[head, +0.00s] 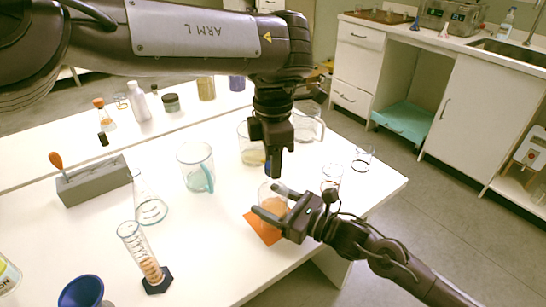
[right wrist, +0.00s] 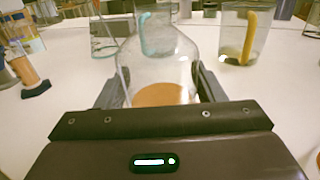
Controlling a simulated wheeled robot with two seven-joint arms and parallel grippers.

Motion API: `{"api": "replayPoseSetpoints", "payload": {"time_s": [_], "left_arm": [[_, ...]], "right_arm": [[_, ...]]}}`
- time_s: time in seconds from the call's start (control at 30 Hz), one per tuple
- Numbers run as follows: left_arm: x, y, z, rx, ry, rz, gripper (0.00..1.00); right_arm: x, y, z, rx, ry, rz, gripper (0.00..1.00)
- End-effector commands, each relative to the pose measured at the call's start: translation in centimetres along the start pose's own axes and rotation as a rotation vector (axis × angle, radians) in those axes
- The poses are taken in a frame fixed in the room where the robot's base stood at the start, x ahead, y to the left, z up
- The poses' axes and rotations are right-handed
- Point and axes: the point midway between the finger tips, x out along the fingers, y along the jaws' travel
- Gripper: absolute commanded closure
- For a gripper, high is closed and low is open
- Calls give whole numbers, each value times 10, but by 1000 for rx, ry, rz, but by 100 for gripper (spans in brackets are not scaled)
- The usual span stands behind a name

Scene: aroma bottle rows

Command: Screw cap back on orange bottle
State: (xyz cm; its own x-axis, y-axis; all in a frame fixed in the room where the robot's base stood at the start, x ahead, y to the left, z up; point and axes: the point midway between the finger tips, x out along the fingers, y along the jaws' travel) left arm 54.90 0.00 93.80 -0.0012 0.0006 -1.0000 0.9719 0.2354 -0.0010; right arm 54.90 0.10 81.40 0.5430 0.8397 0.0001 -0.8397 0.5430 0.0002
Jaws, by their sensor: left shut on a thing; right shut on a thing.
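The orange bottle (head: 273,205) is a clear glass vessel with orange liquid, standing at the orange mat (head: 262,231). My right gripper (head: 272,202) is shut around its body from the right. In the right wrist view the bottle (right wrist: 160,62) stands upright between the fingers, its top cut off by the frame. My left gripper (head: 274,172) points down just above the bottle, shut on a small blue piece (head: 267,168) that looks like the cap, mostly hidden by the fingers. I cannot tell whether the cap touches the bottle's mouth.
A glass beaker (head: 250,150) and a jug (head: 196,168) stand behind and left of the bottle. A flask (head: 149,206), a graduated cylinder (head: 141,255) and a blue funnel (head: 82,292) are further left. Small glasses (head: 331,176) stand to the right. The front middle of the table is clear.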

Motion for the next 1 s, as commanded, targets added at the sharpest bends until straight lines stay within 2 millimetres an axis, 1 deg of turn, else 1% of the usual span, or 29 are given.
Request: {"api": "replayPoseSetpoints", "payload": {"time_s": [0.1,0.57,0.9,1.0], "left_arm": [[4,0,0,0,-2,0,91],[4,0,0,0,-1,1,91],[21,0,0,1,0,0,91],[22,0,0,1,0,1,91]], "right_arm": [[0,0,0,0,0,-1,79],[0,0,0,0,1,-1,79],[0,0,0,0,0,-1,79],[0,0,0,0,1,-1,79]]}}
